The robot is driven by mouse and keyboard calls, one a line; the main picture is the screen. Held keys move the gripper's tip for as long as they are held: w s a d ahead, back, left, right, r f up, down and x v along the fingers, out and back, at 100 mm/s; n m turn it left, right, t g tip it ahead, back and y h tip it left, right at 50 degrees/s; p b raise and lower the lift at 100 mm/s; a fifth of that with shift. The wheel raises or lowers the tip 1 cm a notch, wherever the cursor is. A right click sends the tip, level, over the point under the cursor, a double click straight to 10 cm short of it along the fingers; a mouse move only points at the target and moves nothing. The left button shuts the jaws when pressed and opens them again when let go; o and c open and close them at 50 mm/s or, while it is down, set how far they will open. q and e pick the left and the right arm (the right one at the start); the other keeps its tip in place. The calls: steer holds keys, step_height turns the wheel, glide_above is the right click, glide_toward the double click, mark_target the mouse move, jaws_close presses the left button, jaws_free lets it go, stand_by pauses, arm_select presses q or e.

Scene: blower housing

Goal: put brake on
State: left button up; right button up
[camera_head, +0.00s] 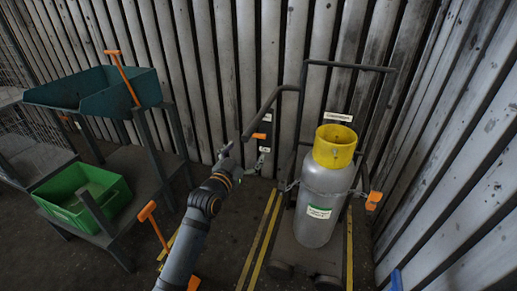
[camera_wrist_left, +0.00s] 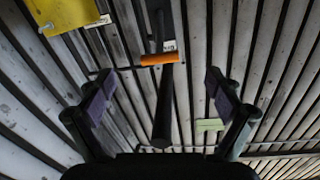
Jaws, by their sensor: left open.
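A cart with dark tube handles (camera_head: 348,65) carries a grey gas cylinder (camera_head: 320,205) with a yellow collar (camera_head: 335,146). An orange piece (camera_head: 259,136) shows by the cart's left handle bar, and another orange piece (camera_head: 373,200) is at the cart's right side. I cannot tell which is the brake. My left gripper (camera_head: 225,152) is left of the cart, near the left handle end, open and apparently empty. In the left wrist view, a dark bar (camera_wrist_left: 163,115) shows between the open fingers, with an orange piece (camera_wrist_left: 158,59) beyond it. My right gripper is not in view.
A rack at the left holds a dark green bin (camera_head: 120,95) and a bright green bin (camera_head: 85,195). Yellow floor stripes (camera_head: 262,240) flank the cart. Corrugated walls (camera_head: 225,60) close off the back and right.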

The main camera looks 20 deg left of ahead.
mark_target(259, 135)
arm_select(q)
steer(key=w, duration=0.6)
steer(key=w+d+b, duration=0.1)
steer(key=w, duration=0.2)
steer(key=shift+w+d+r, duration=0.1)
steer(key=shift+w+r, duration=0.05)
steer(key=shift+w+d, duration=0.1)
steer(key=shift+w, duration=0.45)
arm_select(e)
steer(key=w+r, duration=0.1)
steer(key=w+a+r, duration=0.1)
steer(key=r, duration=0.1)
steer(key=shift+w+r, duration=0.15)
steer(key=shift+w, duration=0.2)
arm_select(q)
steer(key=shift+c, duration=0.4)
steer(key=c, duration=1.8)
